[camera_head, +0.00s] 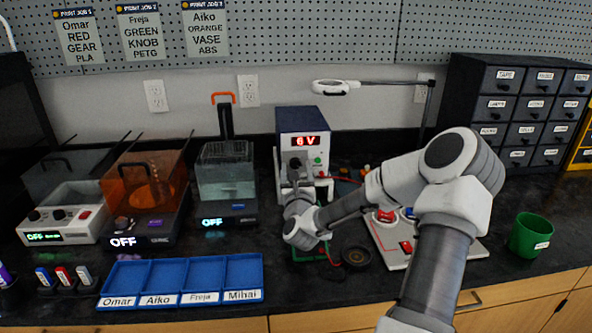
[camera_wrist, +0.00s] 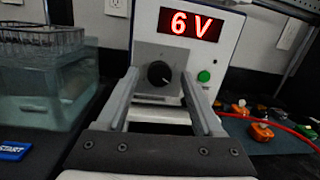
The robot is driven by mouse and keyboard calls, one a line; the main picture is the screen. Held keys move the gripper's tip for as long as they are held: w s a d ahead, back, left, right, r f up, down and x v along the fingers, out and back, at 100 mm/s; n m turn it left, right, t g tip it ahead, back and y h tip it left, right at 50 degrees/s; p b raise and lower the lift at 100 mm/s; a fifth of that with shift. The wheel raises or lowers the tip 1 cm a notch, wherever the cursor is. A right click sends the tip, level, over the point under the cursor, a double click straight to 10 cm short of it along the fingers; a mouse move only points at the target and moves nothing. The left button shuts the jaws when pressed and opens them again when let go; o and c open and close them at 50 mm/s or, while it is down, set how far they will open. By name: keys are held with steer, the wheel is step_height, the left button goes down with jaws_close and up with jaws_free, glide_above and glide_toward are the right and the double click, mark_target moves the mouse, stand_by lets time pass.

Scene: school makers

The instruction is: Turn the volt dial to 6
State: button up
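The power supply (camera_head: 311,122) is a white-fronted box with a dark blue casing against the back wall. Its red display (camera_wrist: 190,24) reads "6 V", and the head view shows the same reading. The black volt dial (camera_wrist: 159,73) sits on a grey plate below the display, with a light pointer mark on it. A green button (camera_wrist: 203,76) is to the right of the dial. My gripper (camera_wrist: 161,80) is open in front of the panel. Its two fingers stand on either side of the dial with visible gaps, apparently not touching it.
A water-filled clear tank (camera_head: 225,175) stands left of the supply, beside an orange-covered machine (camera_head: 143,190). A blue sorting tray (camera_head: 184,256) lies in front. Red wire and clips (camera_wrist: 262,130) lie right of the supply. A green cup (camera_head: 530,236) stands at the right.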

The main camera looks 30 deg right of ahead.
steer(key=p+v, duration=0.1)
steer(key=v, duration=0.4)
steer(key=p+v, duration=0.2)
steer(key=v, duration=0.2)
steer(key=p+v, duration=0.2)
steer(key=v, duration=0.3)
steer(key=shift+s+a+r, duration=0.25)
steer(key=shift+s, duration=0.1)
steer(key=s+p, duration=0.1)
steer(key=p, duration=0.3)
steer(key=shift+a+f, duration=0.1)
steer(key=shift+a, duration=0.1)
steer(key=shift+s+a+f+p, duration=0.35)
steer(key=shift+s+p, duration=0.3)
steer(key=shift+p, duration=0.5)
steer(key=shift+a, duration=0.1)
